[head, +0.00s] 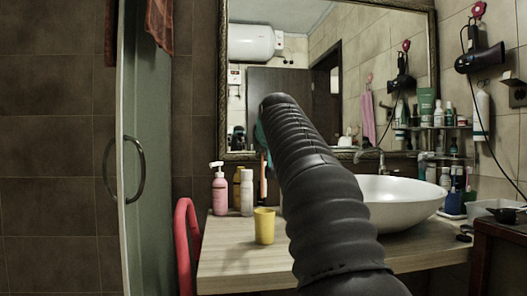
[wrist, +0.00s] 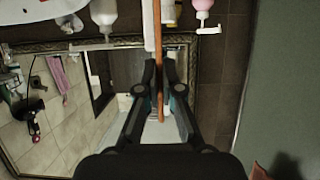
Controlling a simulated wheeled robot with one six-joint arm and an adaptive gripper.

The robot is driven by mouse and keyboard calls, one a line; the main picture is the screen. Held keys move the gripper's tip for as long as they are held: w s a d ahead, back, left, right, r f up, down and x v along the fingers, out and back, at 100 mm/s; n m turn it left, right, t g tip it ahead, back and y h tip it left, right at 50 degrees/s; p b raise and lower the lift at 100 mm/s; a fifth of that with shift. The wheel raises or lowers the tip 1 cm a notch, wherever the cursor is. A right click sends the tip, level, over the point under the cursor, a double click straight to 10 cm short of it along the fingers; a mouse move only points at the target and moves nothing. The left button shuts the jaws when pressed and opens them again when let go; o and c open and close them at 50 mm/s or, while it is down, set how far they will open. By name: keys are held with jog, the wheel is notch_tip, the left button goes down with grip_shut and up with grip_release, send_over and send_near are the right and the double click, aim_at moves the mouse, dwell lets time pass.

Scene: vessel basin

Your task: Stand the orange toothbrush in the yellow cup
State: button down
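The yellow cup (head: 264,226) stands upright on the wooden counter, left of the basin, with its opening upward. The orange toothbrush (head: 263,188) hangs roughly upright above the cup in the head view, apart from it in the picture. In the wrist view the toothbrush (wrist: 158,50) runs between the fingers of my gripper (wrist: 160,82), which is closed around it. In the head view my arm hides most of the gripper; only a bit of teal shows. I cannot make out the cup in the wrist view.
A pink pump bottle (head: 219,190), a white bottle (head: 247,192) and an amber bottle (head: 237,186) stand behind the cup. The white basin (head: 400,203) is to the right. A red chair (head: 186,235) stands at the counter's left end. A mirror (head: 300,85) hangs behind.

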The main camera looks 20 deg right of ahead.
aim_at(263, 182)
jog(key=shift+f+b, duration=3.4)
jog(key=shift+f, duration=0.85)
jog(key=c, duration=1.2)
grip_release()
jog(key=shift+c, duration=0.2)
jog(key=v, duration=1.2)
jog(key=shift+f, duration=0.15)
